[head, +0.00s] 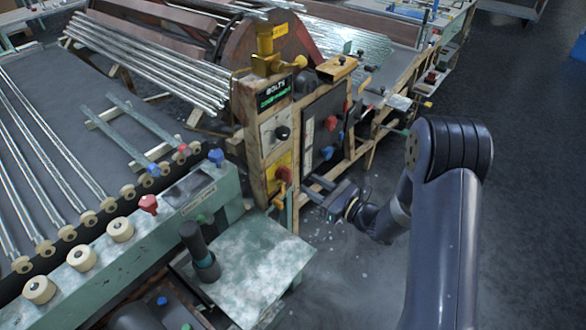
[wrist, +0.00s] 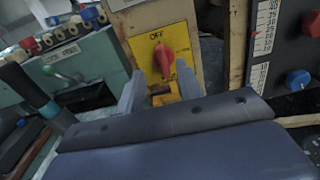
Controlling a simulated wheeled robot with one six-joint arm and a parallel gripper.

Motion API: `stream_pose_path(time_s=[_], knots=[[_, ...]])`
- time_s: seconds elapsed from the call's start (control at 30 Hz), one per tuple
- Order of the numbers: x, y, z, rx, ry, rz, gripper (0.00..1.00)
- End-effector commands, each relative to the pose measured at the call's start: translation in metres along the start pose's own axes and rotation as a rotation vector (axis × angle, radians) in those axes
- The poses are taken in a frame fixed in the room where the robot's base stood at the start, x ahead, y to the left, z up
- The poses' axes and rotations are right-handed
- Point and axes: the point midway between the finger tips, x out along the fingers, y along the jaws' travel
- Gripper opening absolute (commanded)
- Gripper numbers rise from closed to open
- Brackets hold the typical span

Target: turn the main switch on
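The main switch is a red rotary handle (wrist: 163,61) on a yellow plate (wrist: 148,43) marked "OFF" at its top. In the wrist view the handle stands roughly upright, its upper end near the "OFF" mark. In the head view the red handle (head: 283,174) sits low on the wooden-framed panel. My gripper (wrist: 160,88) is open in the wrist view, its two grey fingers apart on either side of the lower part of the plate. Its fingers (head: 308,189) point at the panel in the head view.
A black knob (head: 283,132) is above the switch. A dark panel with red and blue knobs (head: 327,153) stands to its right. A green-grey bench (head: 240,262) with a dark upright handle (head: 200,250) is at the left. Open floor (head: 350,280) lies below my arm.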

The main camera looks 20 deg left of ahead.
Motion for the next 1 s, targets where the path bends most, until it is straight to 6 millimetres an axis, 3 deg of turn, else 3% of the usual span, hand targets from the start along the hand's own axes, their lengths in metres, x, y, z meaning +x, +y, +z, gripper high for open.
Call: stream_pose_path(time_s=[0.2,0.4,0.8,1.0], knots=[[0.044,0.001,0.002,-0.003,0.000,0.005,0.35],[0.070,0.001,0.001,-0.002,0.001,0.004,0.35],[0.077,0.000,0.000,-0.002,0.001,0.001,0.35],[0.077,0.000,0.000,-0.002,0.001,0.001,0.19]])
